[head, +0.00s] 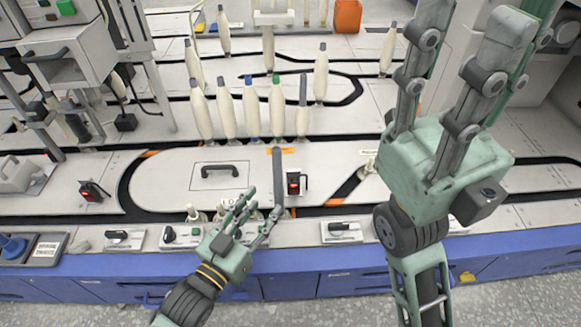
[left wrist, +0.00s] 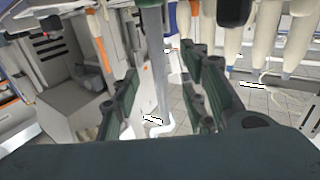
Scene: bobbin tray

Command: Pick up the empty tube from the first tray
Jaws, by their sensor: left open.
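A bare grey tube (head: 278,168) stands upright near the front of the white line, just beyond my left gripper. My left gripper (head: 254,208) is open, its fingers pointing up and away, with the tube close to its right finger. In the left wrist view the grey tube (left wrist: 154,60) appears upright between the spread fingers (left wrist: 165,95), apart from them as far as I can see. Its lower end shows by a white curved piece. My right gripper (head: 455,75) is raised at the right, fingers up and spread, with nothing between them.
Several cream bobbins (head: 252,110) with coloured tips stand in a row behind the tube. A small black-and-red device (head: 293,184) is just right of the tube. A panel with a black handle (head: 220,170) lies left. An orange container (head: 347,16) stands at the back.

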